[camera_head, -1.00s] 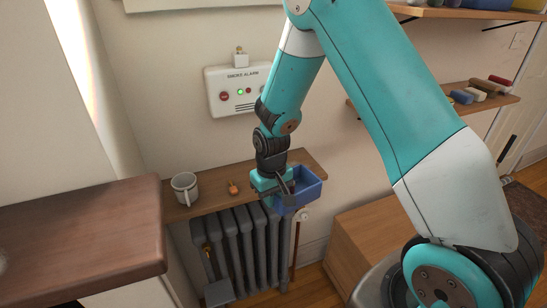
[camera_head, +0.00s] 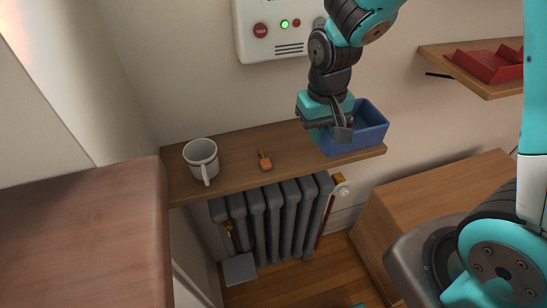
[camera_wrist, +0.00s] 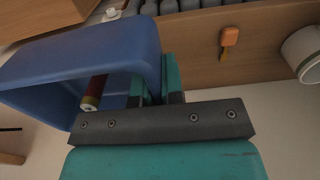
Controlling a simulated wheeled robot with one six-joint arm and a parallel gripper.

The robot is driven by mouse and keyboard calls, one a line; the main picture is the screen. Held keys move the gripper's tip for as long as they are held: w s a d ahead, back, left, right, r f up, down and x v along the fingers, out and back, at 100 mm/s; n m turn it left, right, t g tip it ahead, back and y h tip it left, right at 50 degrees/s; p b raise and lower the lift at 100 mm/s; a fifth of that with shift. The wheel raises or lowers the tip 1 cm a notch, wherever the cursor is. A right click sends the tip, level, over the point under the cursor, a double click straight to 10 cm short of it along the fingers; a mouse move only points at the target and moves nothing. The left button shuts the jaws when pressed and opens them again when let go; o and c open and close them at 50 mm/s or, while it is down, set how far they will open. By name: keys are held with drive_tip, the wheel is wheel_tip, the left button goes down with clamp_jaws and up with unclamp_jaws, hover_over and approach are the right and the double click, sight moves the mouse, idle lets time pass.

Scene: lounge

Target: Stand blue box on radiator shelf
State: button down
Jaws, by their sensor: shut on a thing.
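The blue box (camera_head: 368,135) is an open-topped bin, upright at the right end of the wooden radiator shelf (camera_head: 230,177). Its base looks on or just above the board; I cannot tell if it touches. My gripper (camera_head: 342,128) is shut on the box's left wall from above. In the wrist view, the teal fingers (camera_wrist: 160,84) pinch the wall of the blue box (camera_wrist: 60,62). A red and tan cylinder (camera_wrist: 94,92) shows inside the box. Part of the box's near left side is hidden by my gripper.
The grey radiator (camera_head: 270,222) is below. A wooden counter (camera_head: 80,230) fills the left. A red tray (camera_head: 490,66) sits on another shelf.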

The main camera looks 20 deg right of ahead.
drive_tip(key=s+a+f+b, duration=0.25)
drive_tip(key=s+b, duration=0.45)
drive_tip(key=s, duration=0.4)
drive_tip(key=p, duration=0.8)
approach(289, 149)
wheel_tip(289, 149, down, 6)
drive_tip(key=shift+s+r+p, duration=0.1)
drive_tip(key=shift+r+p, duration=0.05)
drive_tip(key=shift+p, duration=0.75)
drive_tip(key=shift+f, duration=0.3)
drive_tip(key=shift+f, duration=0.1)
drive_tip(key=c, duration=1.2)
unclamp_jaws()
drive_tip(key=shift+c, duration=0.2)
